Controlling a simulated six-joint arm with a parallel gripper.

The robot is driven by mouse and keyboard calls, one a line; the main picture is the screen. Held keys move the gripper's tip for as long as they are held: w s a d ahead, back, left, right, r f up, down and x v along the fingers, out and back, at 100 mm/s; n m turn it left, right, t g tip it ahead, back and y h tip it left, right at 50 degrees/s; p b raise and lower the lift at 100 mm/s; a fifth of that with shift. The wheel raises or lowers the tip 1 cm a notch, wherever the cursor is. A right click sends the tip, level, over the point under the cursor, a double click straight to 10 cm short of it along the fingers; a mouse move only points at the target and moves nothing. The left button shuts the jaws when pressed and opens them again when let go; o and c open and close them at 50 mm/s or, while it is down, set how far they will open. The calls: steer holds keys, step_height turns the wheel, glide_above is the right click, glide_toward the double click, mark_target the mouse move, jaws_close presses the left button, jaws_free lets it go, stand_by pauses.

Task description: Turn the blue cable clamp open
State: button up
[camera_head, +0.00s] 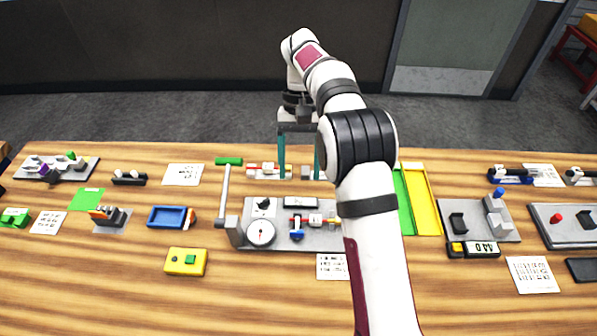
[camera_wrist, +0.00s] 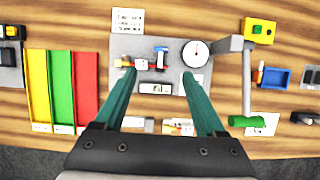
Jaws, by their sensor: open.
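A small blue part (camera_head: 297,234), which looks like the cable clamp, sits among red and white pieces on a grey fixture plate (camera_head: 276,235). In the wrist view the blue part (camera_wrist: 160,60) lies near the middle of the plate (camera_wrist: 120,46). I cannot tell from its shape whether it is turned open or closed. My gripper (camera_head: 299,178) is open and empty, its teal fingers pointing down behind the plate in the head view. In the wrist view the gripper (camera_wrist: 158,73) has its fingertips wide apart, on either side of the clamp's area. My arm hides the plate's right end in the head view.
The same plate carries a round dial (camera_head: 261,233). A grey lever with a green handle (camera_head: 228,161) rises at its left. Green and yellow trays (camera_head: 428,200) lie to the right. A yellow box (camera_head: 186,262) stands front left. The front table is mostly clear.

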mark_target(297, 231)
steer(key=x, duration=1.6)
steer(key=shift+w+a+f, duration=0.2)
steer(key=shift+w+f, duration=0.05)
steer(key=shift+f, duration=0.15)
jaws_close()
